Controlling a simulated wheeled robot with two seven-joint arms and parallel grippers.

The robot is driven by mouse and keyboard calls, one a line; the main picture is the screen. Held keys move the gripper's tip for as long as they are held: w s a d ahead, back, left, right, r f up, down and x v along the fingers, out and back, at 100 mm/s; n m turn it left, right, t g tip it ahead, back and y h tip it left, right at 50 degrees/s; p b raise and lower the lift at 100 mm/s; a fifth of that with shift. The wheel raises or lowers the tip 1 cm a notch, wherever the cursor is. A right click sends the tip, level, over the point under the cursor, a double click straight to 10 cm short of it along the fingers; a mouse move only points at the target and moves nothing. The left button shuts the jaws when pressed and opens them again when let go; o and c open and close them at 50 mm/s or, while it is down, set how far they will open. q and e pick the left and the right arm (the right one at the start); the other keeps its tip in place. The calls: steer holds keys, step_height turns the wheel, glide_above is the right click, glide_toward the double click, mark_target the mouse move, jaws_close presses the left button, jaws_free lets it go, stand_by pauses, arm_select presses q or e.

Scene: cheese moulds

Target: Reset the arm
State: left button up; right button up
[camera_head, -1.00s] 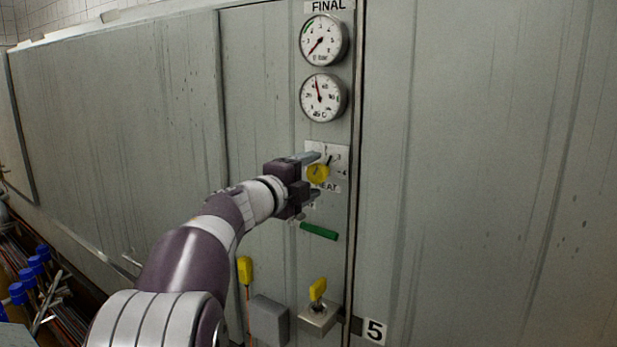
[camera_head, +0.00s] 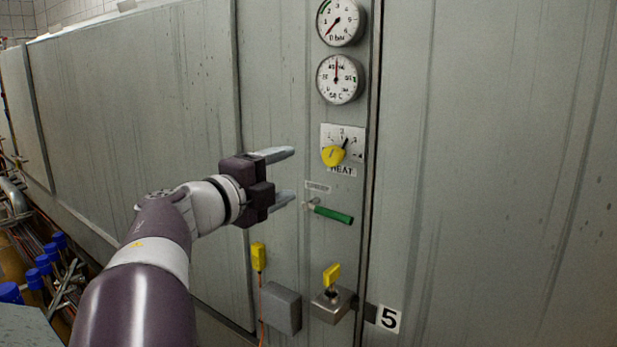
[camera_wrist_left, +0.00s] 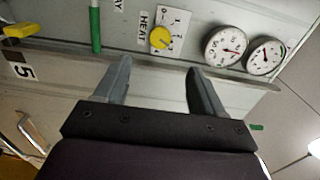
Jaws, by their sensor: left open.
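My left gripper (camera_head: 284,177) is open and empty in front of the grey panel, left of the yellow heat knob (camera_head: 333,156) and apart from it. The knob sits on a white scale plate marked HEAT, with its dark pointer toward the upper right. In the left wrist view, the two grey fingers (camera_wrist_left: 158,80) stand wide apart with nothing between them, and the knob (camera_wrist_left: 161,38) shows beyond them. My right gripper is in neither view.
Two round gauges (camera_head: 339,79) are above the knob. A green-handled lever (camera_head: 333,215) sticks out below it. Lower down are a yellow switch (camera_head: 332,275) on a box, a grey box (camera_head: 281,307) and a yellow plug (camera_head: 258,257). Blue-capped valves (camera_head: 43,264) stand at lower left.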

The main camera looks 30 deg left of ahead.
arm_select(q)
steer(key=s+a+f+n+g+y, duration=0.15)
steer(key=a+f+n+y, duration=0.35)
steer(key=a+n+y, duration=0.5)
steer(key=s+d+f+n+g+h, duration=0.1)
steer(key=d+f+n+g+h, duration=0.15)
steer(key=f+n+g, duration=1)
steer(key=s+d+f+m+g+h, duration=0.1)
steer(key=s+d+f+h, duration=0.1)
steer(key=d+f, duration=0.6)
steer(key=s+d+f+m+h, duration=0.1)
steer(key=s+d+f+h, duration=0.1)
steer(key=s+d+f, duration=0.3)
steer(key=s+d+f+m+g+h, duration=0.1)
steer(key=s+d+f, duration=0.3)
steer(key=d+f, duration=0.7)
steer(key=shift+s+d+f+m+g+h, duration=0.3)
steer(key=shift+d+m+h, duration=0.15)
steer(key=shift+d+h, duration=0.35)
